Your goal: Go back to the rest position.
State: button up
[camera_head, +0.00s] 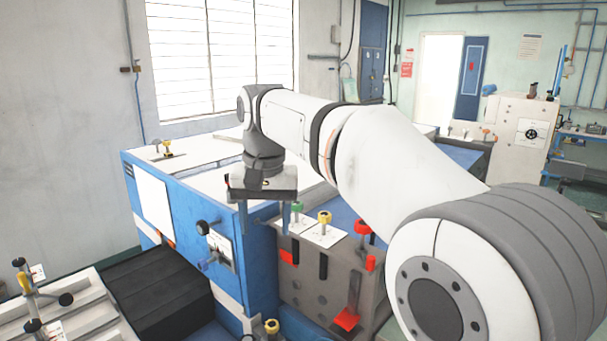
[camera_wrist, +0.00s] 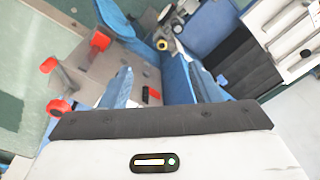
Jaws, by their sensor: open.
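My gripper (camera_head: 265,222) hangs from my arm and points down in the middle of the head view. Its two fingers are apart with nothing visible between them. It is in front of the blue cabinet machine (camera_head: 262,265) and beside the grey panel (camera_head: 310,290) with red, yellow and green knobs. The wrist view also shows the gripper (camera_wrist: 163,82), with the grey panel (camera_wrist: 140,72) and blue parts below the open fingers. I cannot tell the exact gap to these surfaces.
A black ribbed block (camera_head: 160,290) and a pale unit (camera_head: 85,315) with black and yellow knobs stand at the lower left. Red handles (camera_head: 347,318) stick out from the grey panel. A pale machine (camera_head: 522,130) stands at the back right.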

jog(key=s+d+f+t+b, duration=0.1)
jog(key=s+d+f, duration=0.3)
jog(key=d, duration=0.3)
jog(key=s+d+f+b, duration=0.1)
jog(key=s+d+f, duration=0.4)
jog(key=d, duration=0.3)
jog(key=s+d+f+t+b, duration=0.1)
jog(key=s+d+f, duration=0.6)
jog(key=s+f, duration=0.3)
jog(key=shift+s+f+m+h, duration=0.3)
jog(key=shift+s+f, duration=0.1)
jog(key=shift+f, duration=0.3)
